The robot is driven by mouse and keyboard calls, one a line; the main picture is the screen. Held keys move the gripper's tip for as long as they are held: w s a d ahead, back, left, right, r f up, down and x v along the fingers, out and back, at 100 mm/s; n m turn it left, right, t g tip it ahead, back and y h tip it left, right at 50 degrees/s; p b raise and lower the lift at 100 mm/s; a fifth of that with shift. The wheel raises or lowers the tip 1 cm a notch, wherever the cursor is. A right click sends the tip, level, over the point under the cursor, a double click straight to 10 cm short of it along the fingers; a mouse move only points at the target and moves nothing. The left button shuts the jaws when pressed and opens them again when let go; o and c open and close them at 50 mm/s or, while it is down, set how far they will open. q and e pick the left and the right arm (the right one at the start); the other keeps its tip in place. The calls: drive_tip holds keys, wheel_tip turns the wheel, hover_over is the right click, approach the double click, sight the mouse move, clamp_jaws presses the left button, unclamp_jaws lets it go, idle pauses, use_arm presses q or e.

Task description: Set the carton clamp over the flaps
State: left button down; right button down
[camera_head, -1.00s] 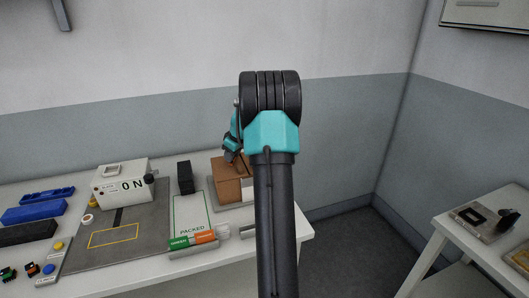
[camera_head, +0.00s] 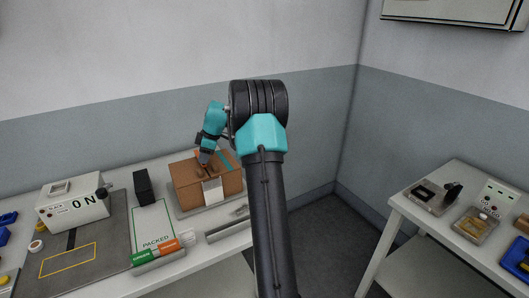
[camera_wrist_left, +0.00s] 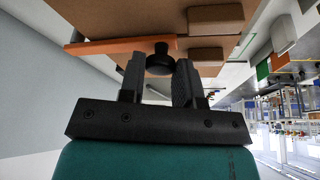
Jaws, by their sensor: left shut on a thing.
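The brown carton (camera_head: 186,194) stands on a grey plate towards the table's right end, with a white label on its front. My left gripper (camera_head: 204,160) is directly above the carton's top. In the left wrist view the gripper (camera_wrist_left: 159,75) is shut on the black knob (camera_wrist_left: 159,58) of the carton clamp, whose orange bar (camera_wrist_left: 105,46) runs across the carton's flaps (camera_wrist_left: 215,14). Whether the bar rests on the flaps or is just above them I cannot tell. The clamp is mostly hidden by the gripper in the head view. My right gripper is not in view.
A white box (camera_head: 72,203) with a knob stands at the left, and a black block (camera_head: 142,186) stands behind the PACKED pad (camera_head: 154,225). A second table (camera_head: 440,235) with devices stands at the right beyond a gap.

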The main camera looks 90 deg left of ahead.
use_arm(q)
drive_tip(key=c, duration=0.8)
unclamp_jaws()
drive_tip(key=shift+w, duration=0.1)
drive_tip(key=v, duration=1.7)
drive_tip(key=shift+r, duration=0.2)
